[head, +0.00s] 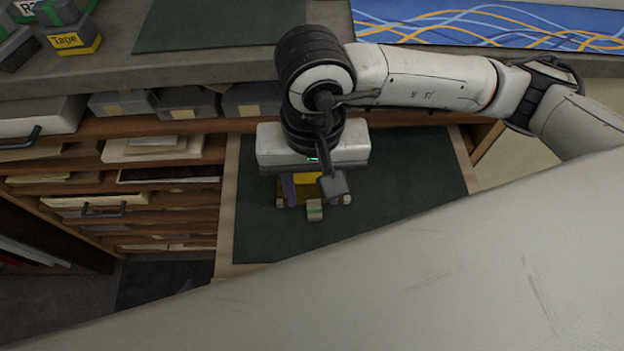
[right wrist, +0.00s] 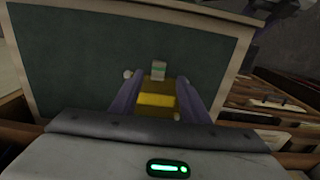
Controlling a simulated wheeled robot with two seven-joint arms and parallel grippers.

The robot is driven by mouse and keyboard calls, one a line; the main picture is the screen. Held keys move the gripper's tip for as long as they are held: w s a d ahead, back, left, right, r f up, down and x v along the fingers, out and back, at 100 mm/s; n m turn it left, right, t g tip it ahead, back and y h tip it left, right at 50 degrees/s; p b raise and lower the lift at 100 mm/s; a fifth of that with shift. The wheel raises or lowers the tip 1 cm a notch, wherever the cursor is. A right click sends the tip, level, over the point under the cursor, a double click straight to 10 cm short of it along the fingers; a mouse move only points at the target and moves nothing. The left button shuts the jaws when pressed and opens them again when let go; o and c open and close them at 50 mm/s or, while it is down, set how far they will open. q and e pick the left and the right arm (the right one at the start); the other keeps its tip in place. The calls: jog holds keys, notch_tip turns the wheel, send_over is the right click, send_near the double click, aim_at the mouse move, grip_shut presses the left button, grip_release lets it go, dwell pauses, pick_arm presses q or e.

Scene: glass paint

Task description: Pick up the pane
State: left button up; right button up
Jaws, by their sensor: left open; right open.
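My left gripper is not in view.
The dark green mat (head: 400,180) on a pull-out board is mostly bare. Shelves with papers and boxes (head: 150,150) stand to its left. A grey counter (head: 220,72) runs behind. A large pale surface covers the lower right of the head view.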

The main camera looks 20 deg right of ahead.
aim_at(315, 213)
jog(key=f, duration=0.2)
jog(key=s+f, duration=0.1)
jog(key=shift+f, duration=0.35)
jog(key=shift+w+f, duration=0.1)
jog(key=shift+f, duration=0.55)
grip_shut()
